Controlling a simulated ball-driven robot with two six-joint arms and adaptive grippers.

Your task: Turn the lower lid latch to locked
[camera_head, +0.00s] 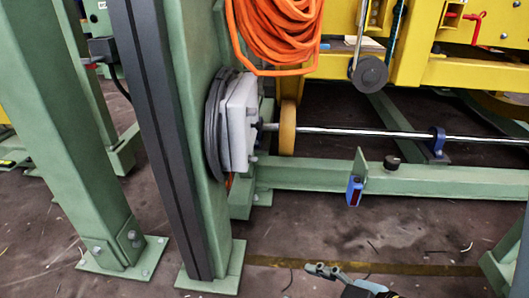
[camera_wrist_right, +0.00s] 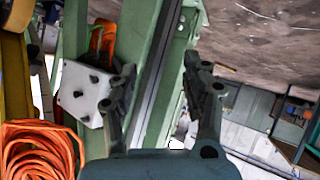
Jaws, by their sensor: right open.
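A white box (camera_head: 239,122) with dark round backing is fixed to the side of a green post in the head view. Small dark knobs stand out from its side, but I cannot tell which is the lower lid latch or how it is turned. The box's white face (camera_wrist_right: 70,88) with several dark knobs also shows at left in the right wrist view, partly behind a finger. My right gripper (camera_wrist_right: 160,68) is open and empty, its fingers either side of the green post in that picture. A gripper part (camera_head: 335,275) shows at the head view's bottom edge. My left gripper is not in view.
An orange cable coil (camera_head: 277,30) hangs above the box. The green post (camera_head: 203,170) with a dark strip stands left of it. A metal shaft (camera_head: 350,131) runs right from a yellow wheel (camera_head: 288,127). A green beam (camera_head: 400,178) crosses low; floor in front is open.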

